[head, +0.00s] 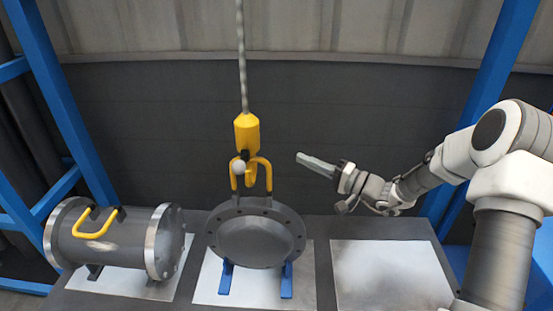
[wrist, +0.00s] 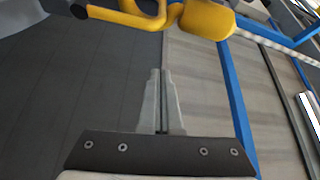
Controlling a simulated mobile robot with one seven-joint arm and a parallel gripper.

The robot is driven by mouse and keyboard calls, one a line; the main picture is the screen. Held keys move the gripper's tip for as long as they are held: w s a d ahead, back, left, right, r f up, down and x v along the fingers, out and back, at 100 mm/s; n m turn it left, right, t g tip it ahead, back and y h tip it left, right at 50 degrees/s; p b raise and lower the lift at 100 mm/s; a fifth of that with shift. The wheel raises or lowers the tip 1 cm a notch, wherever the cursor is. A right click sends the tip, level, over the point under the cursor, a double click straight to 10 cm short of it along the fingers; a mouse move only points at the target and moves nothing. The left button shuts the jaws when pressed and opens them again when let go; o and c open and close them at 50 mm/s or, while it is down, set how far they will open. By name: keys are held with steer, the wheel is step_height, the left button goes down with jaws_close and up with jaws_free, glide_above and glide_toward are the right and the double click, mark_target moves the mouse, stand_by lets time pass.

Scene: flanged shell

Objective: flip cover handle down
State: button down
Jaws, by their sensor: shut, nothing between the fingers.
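The cover (head: 257,240) is a round grey flanged disc, upright on two blue supports in the middle. Its yellow handle (head: 267,172) stands up above the top rim, directly under a yellow hoist block (head: 246,130). A pale ball and dark part sit at the handle's top left; I cannot tell whether the hook is engaged. My gripper (head: 300,157) is shut and empty, to the right of the handle and apart from it, pointing left. In the wrist view the closed fingers (wrist: 160,75) are in the middle, with yellow handle bars (wrist: 130,18) and the hoist block (wrist: 207,18) along the top edge.
A rope (head: 241,60) runs up from the hoist block. A grey cylindrical shell (head: 125,245) with a yellow handle (head: 95,223) lies at the left. The right-hand pale plate (head: 390,275) is empty. Blue frame posts (head: 70,110) stand on both sides.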

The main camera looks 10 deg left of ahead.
steer(key=shift+w, duration=0.1)
stand_by(0.3)
steer(key=p+x, duration=0.2)
steer(key=x, duration=0.8)
steer(key=s, duration=0.4)
steer(key=shift+a+f, duration=0.2)
steer(key=shift+f, duration=0.15)
steer(key=shift+d+f+b, duration=0.1)
steer(key=shift+f+b, duration=0.05)
steer(key=shift+b, duration=0.2)
steer(key=shift+s, duration=0.15)
steer(key=shift+s+n+b, duration=0.1)
steer(key=shift+n+b, duration=0.2)
